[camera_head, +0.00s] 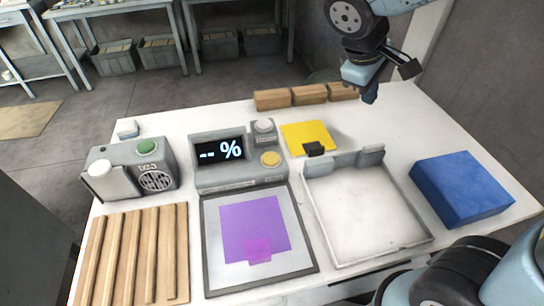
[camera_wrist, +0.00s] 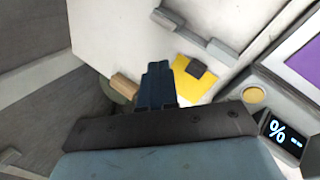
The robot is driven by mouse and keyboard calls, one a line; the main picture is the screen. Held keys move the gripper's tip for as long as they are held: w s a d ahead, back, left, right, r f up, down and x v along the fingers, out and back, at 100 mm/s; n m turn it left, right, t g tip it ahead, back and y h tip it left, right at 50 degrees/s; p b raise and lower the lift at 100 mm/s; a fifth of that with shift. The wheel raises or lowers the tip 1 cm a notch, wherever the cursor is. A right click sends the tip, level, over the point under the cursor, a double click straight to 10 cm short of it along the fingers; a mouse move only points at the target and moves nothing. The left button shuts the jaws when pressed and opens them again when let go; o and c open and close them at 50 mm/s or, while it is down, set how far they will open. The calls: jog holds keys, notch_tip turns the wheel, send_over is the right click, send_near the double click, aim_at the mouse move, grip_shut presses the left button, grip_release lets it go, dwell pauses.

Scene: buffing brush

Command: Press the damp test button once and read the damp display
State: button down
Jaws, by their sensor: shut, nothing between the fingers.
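The damp display (camera_head: 220,151) is a dark screen on a grey box and reads "-- %" in pale digits. It also shows at the lower right of the wrist view (camera_wrist: 283,133). A round yellow button (camera_head: 270,158) sits on the same box, right of the screen, and shows in the wrist view (camera_wrist: 254,95). A round whitish button (camera_head: 264,125) sits on a raised block behind it; I cannot read its label. My gripper (camera_head: 369,96) is shut and empty, in the air at the back right, apart from the box and both buttons. Its closed fingers show in the wrist view (camera_wrist: 158,70).
A grey fan unit (camera_head: 157,181) with a green button stands left. A purple sheet (camera_head: 240,222) lies on a framed pad in front. A white tray (camera_head: 365,215), blue block (camera_head: 460,188), yellow sheet (camera_head: 305,136), wooden blocks (camera_head: 309,94) and slatted rack (camera_head: 130,254) take up the table.

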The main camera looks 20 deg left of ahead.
jog(key=s+a+f+n+t+h, duration=0.15)
jog(key=a+f+n, duration=0.35)
jog(key=a, duration=0.6)
jog(key=n+t+y, duration=0.1)
jog(key=n+t, duration=0.2)
jog(key=n, duration=0.2)
send_over(269, 160)
notch_tip(269, 160, down, 4)
jog(key=shift+w+r, duration=0.1)
jog(key=shift+r, duration=0.15)
jog(key=shift+f, duration=0.1)
jog(key=shift+f, duration=4.3)
jog(key=shift+f, duration=0.2)
jog(key=shift+f, duration=0.2)
